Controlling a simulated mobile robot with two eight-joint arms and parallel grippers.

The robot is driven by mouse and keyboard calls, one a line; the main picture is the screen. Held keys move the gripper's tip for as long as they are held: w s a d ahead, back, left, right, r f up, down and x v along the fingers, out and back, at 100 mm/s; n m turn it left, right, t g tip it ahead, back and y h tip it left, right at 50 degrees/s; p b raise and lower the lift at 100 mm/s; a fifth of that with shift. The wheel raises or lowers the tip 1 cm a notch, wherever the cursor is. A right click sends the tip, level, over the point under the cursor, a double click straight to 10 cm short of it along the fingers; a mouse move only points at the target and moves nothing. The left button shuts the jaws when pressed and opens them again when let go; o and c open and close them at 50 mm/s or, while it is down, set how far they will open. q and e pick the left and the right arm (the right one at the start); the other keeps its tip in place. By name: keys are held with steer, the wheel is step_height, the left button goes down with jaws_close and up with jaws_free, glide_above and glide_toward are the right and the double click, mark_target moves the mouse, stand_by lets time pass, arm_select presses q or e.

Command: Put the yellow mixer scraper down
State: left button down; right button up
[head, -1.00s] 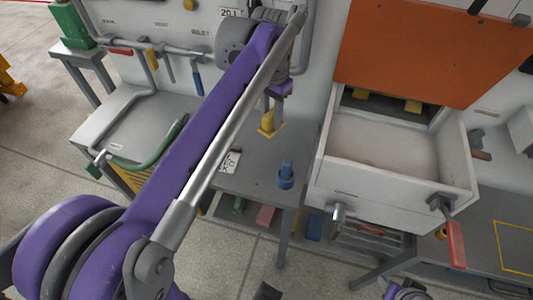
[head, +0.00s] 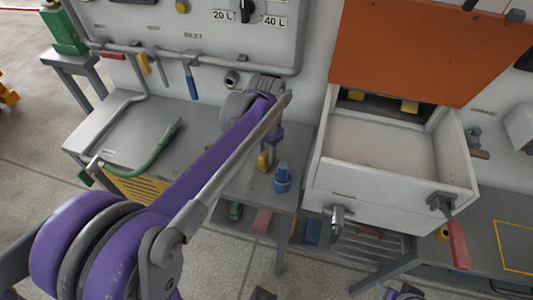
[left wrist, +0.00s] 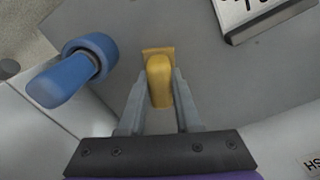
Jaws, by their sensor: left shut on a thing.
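The yellow mixer scraper (head: 263,161) is held by my left gripper (head: 267,149), which points down over the grey bench top (head: 238,181). In the left wrist view the scraper (left wrist: 158,82) stands between the two grey fingers, its rounded handle towards the camera and its flat yellow edge showing beyond it. I cannot tell whether its lower end touches the bench. A blue knob-like piece (head: 282,178) stands just to the right of the scraper, apart from it; it also shows in the left wrist view (left wrist: 90,60). My right gripper is not in view.
An open white drawer (head: 388,205) sits right of the bench spot, under an orange panel (head: 425,45). A green-handled hose (head: 155,152) lies on the left bench. A lettered plate (left wrist: 255,12) lies nearby. A lower shelf holds coloured blocks (head: 263,219).

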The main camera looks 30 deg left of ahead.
mark_target(266, 152)
arm_select(q)
steer(key=c, duration=1)
jaws_free()
steer(key=shift+f, duration=0.15)
steer(key=o, duration=0.4)
steer(key=shift+r, duration=0.25)
step_height(266, 152, up, 12)
steer(key=p, duration=0.1)
steer(key=shift+s+f, duration=0.1)
